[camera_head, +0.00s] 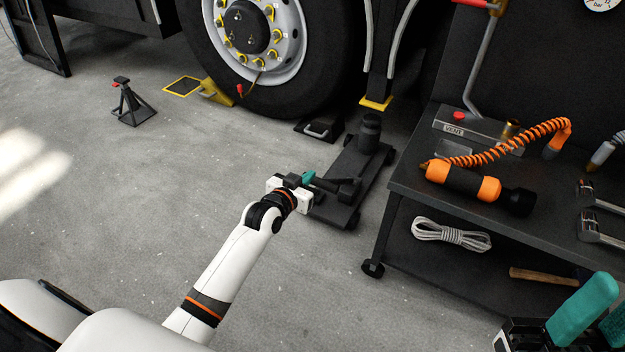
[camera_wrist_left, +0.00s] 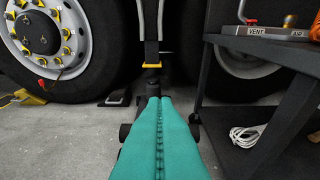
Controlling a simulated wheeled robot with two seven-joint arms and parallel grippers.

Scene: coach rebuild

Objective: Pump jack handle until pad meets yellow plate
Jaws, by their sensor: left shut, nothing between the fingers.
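The dark floor jack (camera_head: 338,196) stands on the concrete, its upright cylinder and round pad (camera_head: 371,118) below the yellow plate (camera_head: 376,103). The yellow plate also shows in the left wrist view (camera_wrist_left: 153,68), just above the jack's top; I cannot tell whether they touch. The black jack handle (camera_head: 330,184) lies low, its end near my left gripper (camera_head: 309,177). My left gripper is shut and empty, its teal fingers together at the handle's end; contact is unclear. They hide much of the jack in the wrist view. My right gripper (camera_head: 597,317) is open at the lower right.
A dark cart (camera_head: 412,187) stands right of the jack, with an orange tool (camera_head: 464,183) on top and rope (camera_head: 451,234) below. A big wheel (camera_head: 262,40) stands behind, with a yellow chock (camera_head: 214,92). A jack stand (camera_head: 131,104) is at left.

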